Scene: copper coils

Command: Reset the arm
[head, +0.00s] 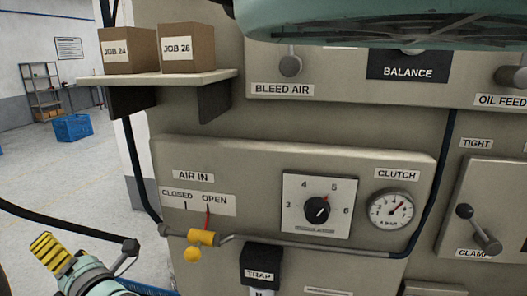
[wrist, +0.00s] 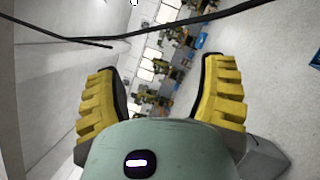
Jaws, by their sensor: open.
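My gripper (head: 50,252) is at the lower left of the head view, with yellow ribbed finger pads and a pale green body. In the wrist view my gripper (wrist: 160,95) has its two yellow fingers spread wide apart with nothing between them. It is apart from the machine panel (head: 260,170). Beyond the fingers the wrist view shows the room floor and distant, small machines, too small to make out.
The panel carries an AIR IN valve (head: 203,238), its red lever toward OPEN, a dial (head: 317,209), a CLUTCH gauge (head: 392,209) and a CLAMP lever (head: 478,230). A shelf (head: 170,80) holds two JOB boxes. A black cable (head: 60,228) runs beside my gripper. Open floor lies left.

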